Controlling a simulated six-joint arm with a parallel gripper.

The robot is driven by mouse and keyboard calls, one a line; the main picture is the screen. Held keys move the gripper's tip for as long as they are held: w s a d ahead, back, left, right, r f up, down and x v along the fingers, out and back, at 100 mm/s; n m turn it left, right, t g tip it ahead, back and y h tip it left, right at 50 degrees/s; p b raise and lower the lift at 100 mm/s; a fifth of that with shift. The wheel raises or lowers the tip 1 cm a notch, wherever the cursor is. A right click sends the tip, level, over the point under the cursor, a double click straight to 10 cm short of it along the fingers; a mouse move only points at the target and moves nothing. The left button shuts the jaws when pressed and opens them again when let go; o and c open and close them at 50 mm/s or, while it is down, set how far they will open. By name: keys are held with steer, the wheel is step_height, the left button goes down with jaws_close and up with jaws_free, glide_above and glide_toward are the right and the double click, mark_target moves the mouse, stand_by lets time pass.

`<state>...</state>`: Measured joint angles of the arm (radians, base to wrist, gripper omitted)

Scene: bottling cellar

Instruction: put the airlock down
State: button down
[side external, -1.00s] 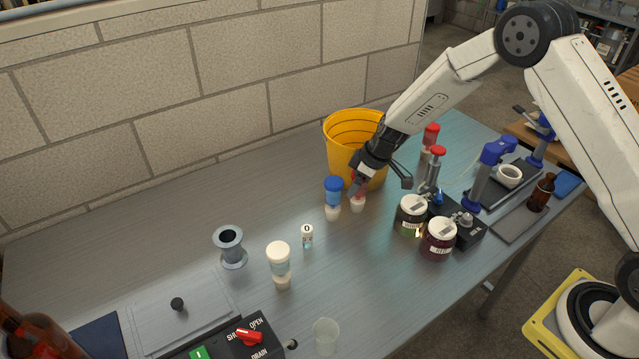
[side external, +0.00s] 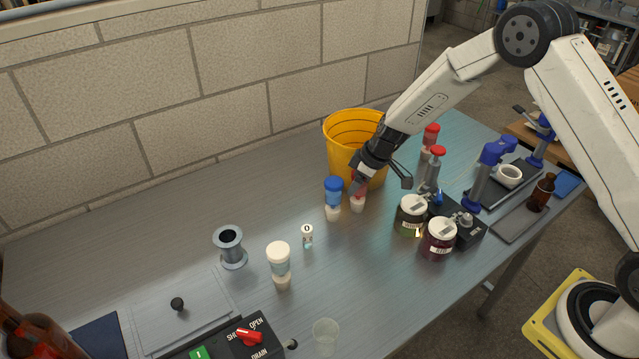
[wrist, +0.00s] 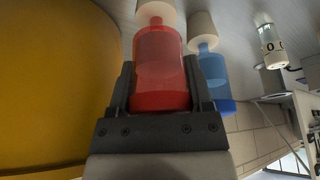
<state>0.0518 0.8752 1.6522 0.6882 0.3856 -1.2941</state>
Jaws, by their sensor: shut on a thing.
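My gripper (side external: 358,187) is shut on the red airlock (wrist: 160,65), which has a red body and a pale stopper (side external: 357,207) at its lower end. The airlock is upright, with the stopper at or very near the bench top; I cannot tell whether it touches. Much of its red body is hidden by the fingers in the side view. My gripper also shows in the wrist view (wrist: 160,95), a finger on each side of the red body. A blue airlock (side external: 333,192) stands close to the left of it in the side view.
A yellow bucket (side external: 343,150) stands close behind my gripper. Two lidded jars (side external: 410,217) (side external: 438,240) are to the right. A white-topped airlock (side external: 279,262), a small labelled vial (side external: 307,236) and a grey spool-shaped piece (side external: 230,250) stand left.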

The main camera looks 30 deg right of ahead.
steer(key=shift+r, duration=0.1)
steer(key=shift+r, duration=0.8)
steer(key=s+r, duration=1.1)
steer(key=s, duration=0.3)
steer(key=shift+d, duration=0.15)
steer(key=shift+r, duration=0.1)
steer(key=shift+r, duration=0.15)
